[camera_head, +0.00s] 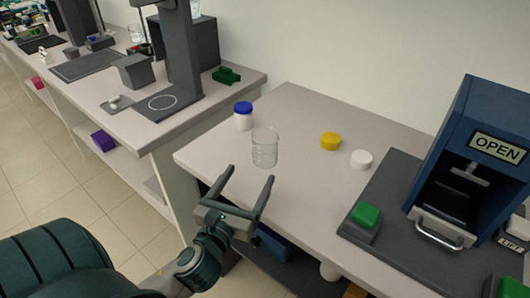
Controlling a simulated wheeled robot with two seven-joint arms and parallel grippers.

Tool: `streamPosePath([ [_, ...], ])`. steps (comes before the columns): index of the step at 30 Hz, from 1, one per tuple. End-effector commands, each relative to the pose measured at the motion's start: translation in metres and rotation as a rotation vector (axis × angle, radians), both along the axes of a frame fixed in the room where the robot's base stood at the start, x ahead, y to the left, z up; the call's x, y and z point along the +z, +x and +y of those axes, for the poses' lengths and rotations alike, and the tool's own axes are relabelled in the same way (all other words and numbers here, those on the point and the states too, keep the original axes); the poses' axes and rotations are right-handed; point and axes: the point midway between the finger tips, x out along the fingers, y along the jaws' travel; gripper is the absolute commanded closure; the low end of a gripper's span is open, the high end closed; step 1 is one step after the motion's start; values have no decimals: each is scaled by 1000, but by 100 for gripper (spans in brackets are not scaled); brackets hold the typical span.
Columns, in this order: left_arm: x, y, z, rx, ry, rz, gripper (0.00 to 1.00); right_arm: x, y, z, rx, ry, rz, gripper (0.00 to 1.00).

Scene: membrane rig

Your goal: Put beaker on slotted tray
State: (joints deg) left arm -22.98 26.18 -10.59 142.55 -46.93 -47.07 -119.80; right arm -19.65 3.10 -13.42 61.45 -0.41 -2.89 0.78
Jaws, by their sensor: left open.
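A clear glass beaker (265,148) stands upright on the light table, near its left end. My left gripper (246,180) is open and empty in front of the beaker, its two fingers pointing toward it. The fingertips look just short of the beaker, and no contact is visible. I cannot make out a slotted tray for certain in this view. My right gripper is not in view.
A white jar with a blue lid (243,115) stands behind the beaker's left. A yellow cap (330,141) and a white cap (361,159) lie to the right. A dark blue machine marked OPEN (463,170) and a green button (366,215) occupy the right side.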

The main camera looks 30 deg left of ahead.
Motion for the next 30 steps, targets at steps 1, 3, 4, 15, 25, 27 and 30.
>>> streamPosePath([
  [1,3,9,3,1,2,-4,24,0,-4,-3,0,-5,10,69],
  [3,4,21,5,1,2,-4,24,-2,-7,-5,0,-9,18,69],
  [4,4,26,6,1,3,-3,24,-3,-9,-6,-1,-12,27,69],
  [15,2,71,17,0,2,-1,24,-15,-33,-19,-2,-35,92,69],
  [25,2,73,18,0,1,-1,24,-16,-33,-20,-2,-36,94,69],
  [27,2,74,18,0,1,-1,24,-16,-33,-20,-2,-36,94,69],
  [30,2,79,19,0,0,-2,24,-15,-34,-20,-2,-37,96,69],
])
